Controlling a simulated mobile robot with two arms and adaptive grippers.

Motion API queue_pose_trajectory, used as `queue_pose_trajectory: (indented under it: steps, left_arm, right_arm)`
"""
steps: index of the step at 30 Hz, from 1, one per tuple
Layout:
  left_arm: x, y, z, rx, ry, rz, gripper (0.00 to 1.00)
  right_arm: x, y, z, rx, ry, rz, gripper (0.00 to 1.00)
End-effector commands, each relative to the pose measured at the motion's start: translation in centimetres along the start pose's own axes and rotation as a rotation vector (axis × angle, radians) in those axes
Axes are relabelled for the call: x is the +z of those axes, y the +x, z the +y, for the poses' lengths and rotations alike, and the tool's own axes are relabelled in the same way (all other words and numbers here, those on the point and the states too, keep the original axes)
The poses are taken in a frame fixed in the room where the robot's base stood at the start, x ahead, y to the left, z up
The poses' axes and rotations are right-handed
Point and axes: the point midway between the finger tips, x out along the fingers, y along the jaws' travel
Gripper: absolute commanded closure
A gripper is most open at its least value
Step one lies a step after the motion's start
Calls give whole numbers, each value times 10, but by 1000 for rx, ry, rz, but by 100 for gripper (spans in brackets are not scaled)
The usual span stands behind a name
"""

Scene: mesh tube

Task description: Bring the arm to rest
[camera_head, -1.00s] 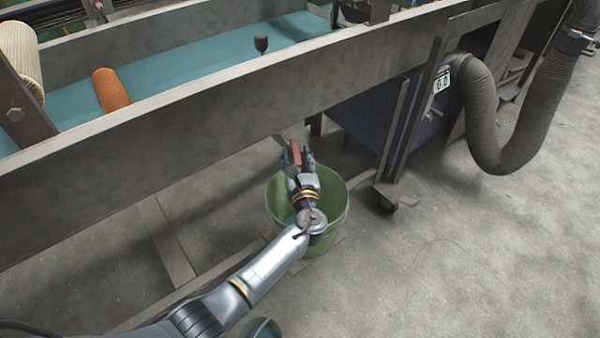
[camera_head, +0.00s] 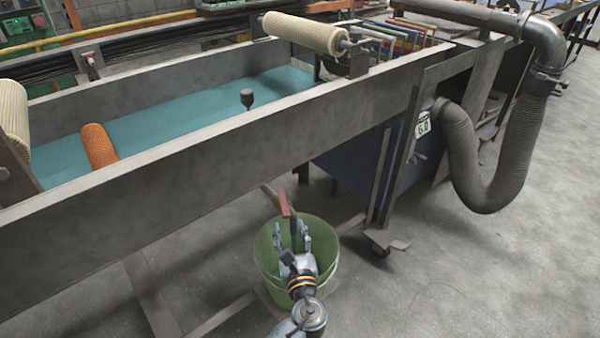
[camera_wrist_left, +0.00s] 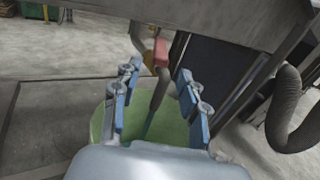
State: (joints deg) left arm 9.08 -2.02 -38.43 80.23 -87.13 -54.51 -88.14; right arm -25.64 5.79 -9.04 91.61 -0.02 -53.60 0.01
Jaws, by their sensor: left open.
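My left gripper (camera_head: 291,243) is open and sits over the green bucket (camera_head: 328,276) on the floor. In the left wrist view, its two blue-padded fingers (camera_wrist_left: 158,90) are spread apart. A grey drain pipe (camera_wrist_left: 159,92) with a red handle (camera_wrist_left: 161,54) shows between and beyond them, and nothing is clamped. In the head view, the red handle (camera_head: 283,203) is just above the fingertips; I cannot tell whether they touch. The bucket (camera_wrist_left: 175,132) also shows behind the fingers. My right gripper is not in view.
A long metal trough (camera_head: 200,165) with blue-green liquid runs above the bucket. An orange roll (camera_head: 98,146) lies in it, and a cream roll (camera_head: 305,33) is mounted across it. A grey ribbed hose (camera_head: 470,165) hangs at the right. Floor at the lower right is clear.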

Motion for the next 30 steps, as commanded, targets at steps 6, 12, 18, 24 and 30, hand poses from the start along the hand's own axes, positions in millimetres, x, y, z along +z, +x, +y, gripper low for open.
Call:
queue_pose_trajectory:
  steps: [6, 12, 18, 24, 30]
  left_arm:
    - [-24, -4, 15, 28, -98, 75, 57]
    - [-127, -40, 79, 235, -587, 380, 57]
    - [-232, -121, 148, 678, -1224, 625, 57]
    - [-288, -203, 191, 1174, -1726, 661, 57]
    - [-310, -263, 215, 1593, -2052, 562, 57]
  right_arm:
    - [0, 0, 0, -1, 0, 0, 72]
    - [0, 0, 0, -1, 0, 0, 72]
    - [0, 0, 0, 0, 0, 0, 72]
    - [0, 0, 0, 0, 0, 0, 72]
    - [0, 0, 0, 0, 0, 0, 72]
